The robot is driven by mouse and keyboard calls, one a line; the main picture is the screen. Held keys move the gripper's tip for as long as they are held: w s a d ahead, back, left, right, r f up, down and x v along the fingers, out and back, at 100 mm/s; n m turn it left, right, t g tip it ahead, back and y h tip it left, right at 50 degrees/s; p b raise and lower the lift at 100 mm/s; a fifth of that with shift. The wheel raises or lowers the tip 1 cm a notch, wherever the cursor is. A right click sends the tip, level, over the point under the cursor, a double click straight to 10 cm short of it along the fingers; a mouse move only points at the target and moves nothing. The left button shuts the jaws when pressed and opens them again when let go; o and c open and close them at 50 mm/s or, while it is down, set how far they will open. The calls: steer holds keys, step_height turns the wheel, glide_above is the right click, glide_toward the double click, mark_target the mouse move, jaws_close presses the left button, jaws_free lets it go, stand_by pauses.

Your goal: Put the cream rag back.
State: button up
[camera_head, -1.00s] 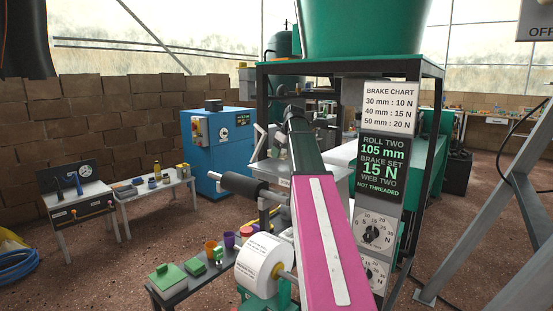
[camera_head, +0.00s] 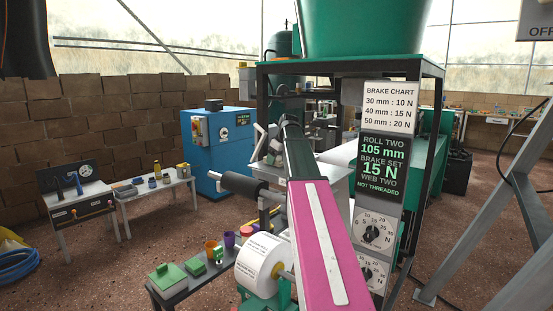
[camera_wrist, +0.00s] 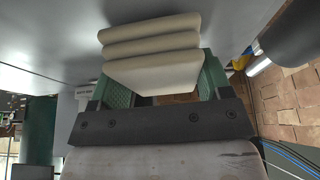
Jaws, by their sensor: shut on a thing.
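The cream rag (camera_wrist: 152,44) shows in the wrist view as a folded, layered pad. My gripper (camera_wrist: 160,76) is shut on it, with a green finger on each side and the folds sticking out beyond the fingertips. A smooth grey surface (camera_wrist: 50,40) lies close behind the rag; I cannot tell whether they touch. In the head view my pink and dark green arm reaches forward to the machine beside the brake chart. My gripper is small there, and the rag cannot be made out.
A white paper roll (camera_head: 260,264) sits left of my arm, below a black roller (camera_head: 241,187). A low dark bench (camera_head: 180,291) holds green blocks and small cups. A blue cabinet (camera_head: 222,160) stands behind. The machine's grey dial panel (camera_head: 377,215) is close on the right.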

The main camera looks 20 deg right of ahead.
steer(key=shift+f, duration=0.25)
steer(key=o, duration=1)
steer(key=shift+c, duration=0.2)
steer(key=shift+s+f, duration=0.1)
steer(key=shift+s+a+f, duration=0.1)
steer(key=shift+a, duration=0.05)
steer(key=shift+a+r, duration=0.1)
steer(key=shift+r, duration=0.3)
steer(key=v, duration=0.7)
steer(key=w+d+v, duration=0.1)
steer(key=v, duration=0.3)
steer(key=shift+d+r, duration=0.1)
